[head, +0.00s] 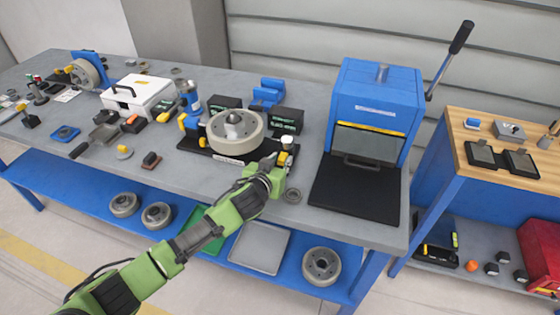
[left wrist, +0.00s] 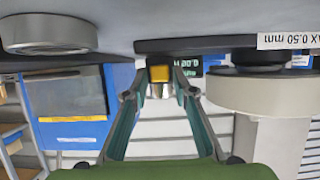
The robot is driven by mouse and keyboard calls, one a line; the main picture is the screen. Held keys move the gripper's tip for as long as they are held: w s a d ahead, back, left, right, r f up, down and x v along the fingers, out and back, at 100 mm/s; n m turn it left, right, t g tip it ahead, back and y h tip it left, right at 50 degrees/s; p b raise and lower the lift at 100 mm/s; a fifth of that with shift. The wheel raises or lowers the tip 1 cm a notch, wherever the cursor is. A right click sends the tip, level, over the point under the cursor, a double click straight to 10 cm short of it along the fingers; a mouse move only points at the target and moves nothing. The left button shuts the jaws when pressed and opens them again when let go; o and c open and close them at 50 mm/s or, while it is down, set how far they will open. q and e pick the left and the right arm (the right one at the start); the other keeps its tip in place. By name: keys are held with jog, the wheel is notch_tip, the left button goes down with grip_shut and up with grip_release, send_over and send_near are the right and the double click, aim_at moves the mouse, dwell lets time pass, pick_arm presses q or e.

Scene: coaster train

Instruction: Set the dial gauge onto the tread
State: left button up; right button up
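A pale wheel with a grey hub (head: 235,132) lies flat on a black base plate; its rim is the tread, also seen in the left wrist view (left wrist: 262,95). At the plate's right end stands a small post with a white top (head: 287,141) and yellow part, seemingly the dial gauge. In the upside-down left wrist view a yellow block (left wrist: 159,73) with a silvery part shows between the fingertips. My left gripper (head: 278,164) is just in front of this post. Its fingers (left wrist: 158,68) are apart, with gaps beside the block; contact is unclear. My right gripper is not in view.
A blue press (head: 378,95) with a black plate and a long lever stands right of the gripper. A small grey ring (head: 292,196) lies near the bench's front edge. Dark boxes with green readouts (head: 287,120) stand behind. A white case (head: 138,94) is further left.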

pick_arm(q)
grip_shut()
jog(key=shift+w+a+p, duration=0.15)
jog(key=shift+w+a, duration=0.15)
jog(key=shift+a, duration=0.55)
jog(key=shift+w+a+p, duration=0.15)
jog(key=shift+w+a, duration=0.1)
jog(key=shift+a, duration=0.55)
jog(key=o, duration=0.5)
grip_release()
jog(key=shift+a, duration=0.1)
jog(key=shift+s, duration=0.1)
jog(key=shift+s+r, duration=0.1)
jog(key=shift+s, duration=0.1)
jog(key=v, duration=1.1)
jog(key=shift+s+a, duration=0.15)
jog(key=shift+s, duration=0.05)
